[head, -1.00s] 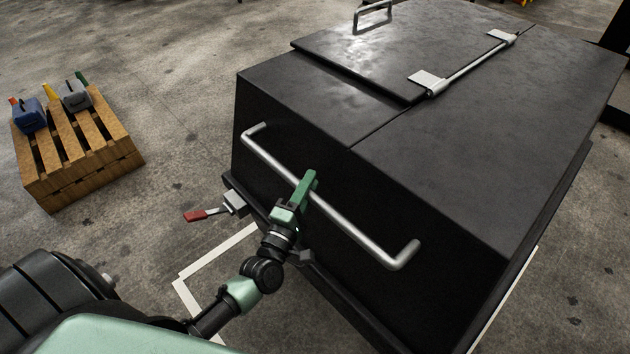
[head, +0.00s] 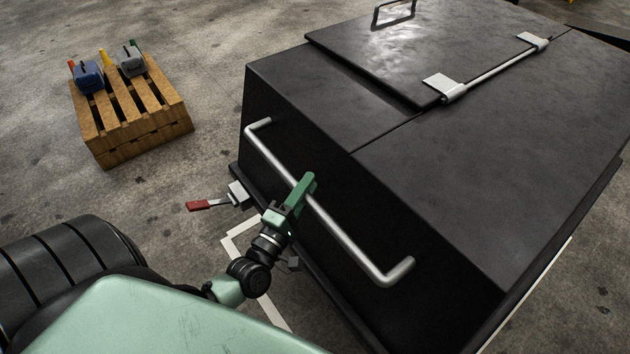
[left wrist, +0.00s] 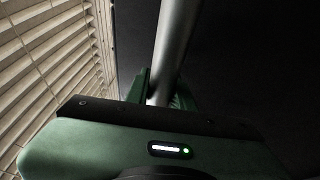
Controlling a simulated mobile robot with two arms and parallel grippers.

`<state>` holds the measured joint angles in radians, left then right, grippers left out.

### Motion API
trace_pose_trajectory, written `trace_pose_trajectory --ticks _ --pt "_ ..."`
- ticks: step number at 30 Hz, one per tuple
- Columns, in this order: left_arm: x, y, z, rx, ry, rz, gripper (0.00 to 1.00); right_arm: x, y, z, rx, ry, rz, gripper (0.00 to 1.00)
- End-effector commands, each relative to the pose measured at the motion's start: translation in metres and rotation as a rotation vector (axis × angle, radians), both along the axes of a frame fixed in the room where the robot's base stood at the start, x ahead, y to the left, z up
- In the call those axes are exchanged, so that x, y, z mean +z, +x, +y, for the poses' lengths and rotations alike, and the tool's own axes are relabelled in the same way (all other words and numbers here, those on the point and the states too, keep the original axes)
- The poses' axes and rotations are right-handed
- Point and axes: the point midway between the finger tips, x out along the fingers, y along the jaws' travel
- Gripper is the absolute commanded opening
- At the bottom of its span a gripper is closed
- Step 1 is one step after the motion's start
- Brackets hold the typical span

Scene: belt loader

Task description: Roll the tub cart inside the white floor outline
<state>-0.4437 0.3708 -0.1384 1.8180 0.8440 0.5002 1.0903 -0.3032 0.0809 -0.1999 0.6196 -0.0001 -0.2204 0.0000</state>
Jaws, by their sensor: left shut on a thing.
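The tub cart (head: 400,190) is a large black box with a hinged lid, filling the middle and right of the head view. A silver push handle (head: 345,240) runs across its near side. My left gripper (head: 300,195) is shut on this handle, near its middle. The left wrist view shows the handle bar (left wrist: 172,50) between the green fingers (left wrist: 160,92). The white floor outline (head: 236,243) shows as a corner at the cart's near left and a strip (head: 530,290) along its right side. The rest is hidden by the cart and my arm. My right gripper is not in view.
A wooden pallet (head: 130,115) with blue and grey jugs (head: 90,77) stands on the floor at the left. A red-tipped lever (head: 200,205) sticks out from the cart's lower left. Concrete floor between pallet and cart is clear.

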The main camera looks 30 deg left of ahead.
Motion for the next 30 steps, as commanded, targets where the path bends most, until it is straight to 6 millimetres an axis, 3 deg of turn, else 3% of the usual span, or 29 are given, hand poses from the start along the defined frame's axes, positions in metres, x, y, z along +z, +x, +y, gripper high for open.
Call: trace_pose_trajectory --ticks 1,20,21,23,30 --pt "0.0082 -0.0008 0.0048 0.007 0.002 -0.019 0.0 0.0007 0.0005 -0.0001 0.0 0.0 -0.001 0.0" --pt "0.01 -0.0087 0.008 0.008 0.002 -0.023 0.0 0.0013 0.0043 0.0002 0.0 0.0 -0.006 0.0" --pt "0.01 -0.0086 0.008 0.007 0.002 -0.024 0.32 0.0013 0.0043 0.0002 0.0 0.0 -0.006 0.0" --pt "0.0096 -0.0087 0.0077 0.007 0.002 -0.023 0.45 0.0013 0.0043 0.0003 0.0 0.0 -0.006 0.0" --pt "0.0057 -0.0096 0.0061 0.004 0.001 -0.014 0.45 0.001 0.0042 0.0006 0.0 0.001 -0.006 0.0"
